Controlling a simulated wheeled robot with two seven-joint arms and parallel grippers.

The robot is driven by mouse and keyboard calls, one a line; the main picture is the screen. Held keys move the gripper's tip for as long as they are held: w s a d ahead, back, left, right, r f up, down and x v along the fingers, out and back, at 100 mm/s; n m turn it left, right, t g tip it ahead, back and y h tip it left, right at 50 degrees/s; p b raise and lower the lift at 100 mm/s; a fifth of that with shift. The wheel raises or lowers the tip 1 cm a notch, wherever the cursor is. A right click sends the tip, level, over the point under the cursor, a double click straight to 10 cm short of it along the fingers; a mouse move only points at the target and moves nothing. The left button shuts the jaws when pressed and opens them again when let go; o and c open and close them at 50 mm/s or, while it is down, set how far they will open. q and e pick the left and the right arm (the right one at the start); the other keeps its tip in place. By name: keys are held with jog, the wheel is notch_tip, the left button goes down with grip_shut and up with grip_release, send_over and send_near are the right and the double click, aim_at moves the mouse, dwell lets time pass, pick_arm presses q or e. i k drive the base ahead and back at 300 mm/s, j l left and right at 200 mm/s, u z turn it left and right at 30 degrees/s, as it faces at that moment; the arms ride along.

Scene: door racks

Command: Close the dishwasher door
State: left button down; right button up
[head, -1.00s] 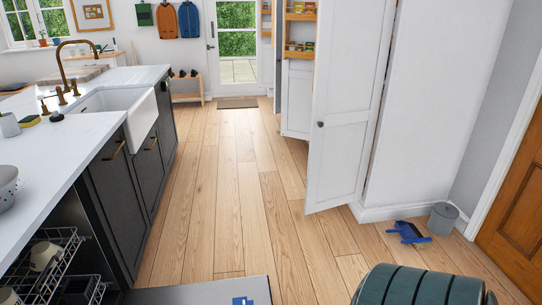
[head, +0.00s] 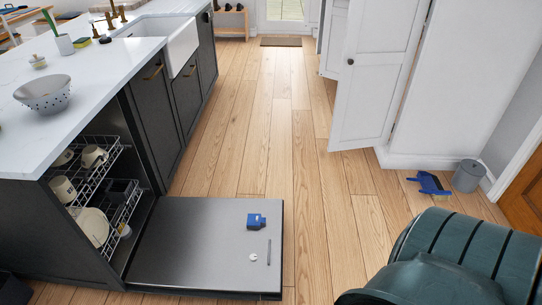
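The dishwasher door (head: 195,238) lies folded down flat, close to the floor, in front of the dishwasher opening at the left. Its steel inner face is up, with a blue dispenser piece (head: 257,221) and a small round white piece on it. Inside the dishwasher, wire racks (head: 98,180) hold cups, bowls and plates; the racks sit within the opening. A dark teal part at the lower right is probably mine. Neither of my grippers can be seen.
A white counter (head: 90,75) with a colander (head: 44,94) and sink runs along the left. A white cupboard door (head: 372,80) stands open at the right. A blue dustpan (head: 429,183) and grey bin (head: 468,175) are on the floor. The wooden floor between is clear.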

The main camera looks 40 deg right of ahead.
aim_at(199, 246)
jog(key=u, duration=1.5)
jog(key=k+l, duration=0.2)
jog(key=l, duration=0.3)
jog(key=k+l, duration=0.15)
jog(key=l, duration=0.3)
jog(key=k+l, duration=0.2)
jog(key=l, duration=0.3)
jog(key=k+l, duration=0.2)
jog(key=l, duration=0.25)
jog(key=k+l, duration=0.15)
jog(key=l, duration=0.35)
jog(key=k+l, duration=0.2)
jog(key=l, duration=0.25)
jog(key=k+l, duration=0.15)
jog(key=l, duration=0.35)
jog(key=k+l, duration=0.2)
jog(key=l, duration=0.25)
